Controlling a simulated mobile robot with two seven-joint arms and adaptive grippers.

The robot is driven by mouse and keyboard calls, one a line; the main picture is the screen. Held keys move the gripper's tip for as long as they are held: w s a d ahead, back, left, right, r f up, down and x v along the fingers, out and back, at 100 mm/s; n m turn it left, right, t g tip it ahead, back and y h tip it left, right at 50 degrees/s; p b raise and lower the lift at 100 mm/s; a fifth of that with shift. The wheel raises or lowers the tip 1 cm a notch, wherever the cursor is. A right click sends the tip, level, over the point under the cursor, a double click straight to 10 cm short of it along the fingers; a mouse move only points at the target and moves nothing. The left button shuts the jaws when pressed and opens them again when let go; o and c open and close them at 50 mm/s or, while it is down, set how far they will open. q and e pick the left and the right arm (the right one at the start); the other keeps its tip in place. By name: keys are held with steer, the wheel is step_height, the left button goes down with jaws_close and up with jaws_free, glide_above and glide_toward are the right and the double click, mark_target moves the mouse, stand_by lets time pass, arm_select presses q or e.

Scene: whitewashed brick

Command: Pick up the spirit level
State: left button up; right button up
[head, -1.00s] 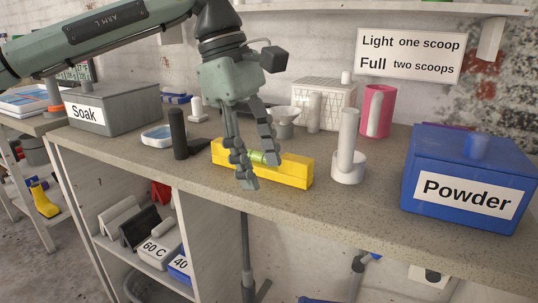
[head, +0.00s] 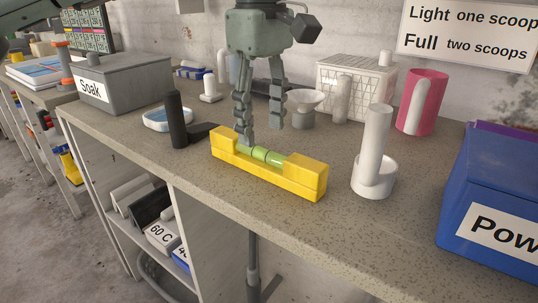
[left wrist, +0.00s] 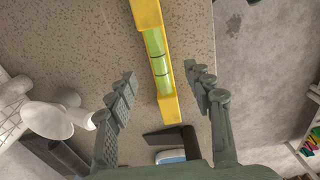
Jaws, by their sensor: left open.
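The spirit level (head: 305,183) is a yellow bar with a green vial, lying on the speckled worktop near its front edge. My left gripper (head: 262,136) is open and empty, pointing down at the level. In the head view one fingertip overlaps the vial's left end, and the other shows behind the level. In the left wrist view the level (left wrist: 146,16) runs lengthwise through the gap between the open fingers (left wrist: 160,70), with room on both sides. No grip on it shows. My right gripper is out of view.
Close by stand a black cylinder (head: 175,118) at left and a white cylinder in a round base (head: 376,148) at right. The blue Powder box (head: 488,180) is at right, the grey Soak box (head: 128,84) at left.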

mark_target(262, 148)
arm_select(q)
step_height(262, 148, down, 6)
steer(key=shift+r, duration=0.15)
steer(key=shift+f, duration=0.3)
steer(key=shift+c, duration=0.3)
steer(key=c, duration=0.5)
jaws_close()
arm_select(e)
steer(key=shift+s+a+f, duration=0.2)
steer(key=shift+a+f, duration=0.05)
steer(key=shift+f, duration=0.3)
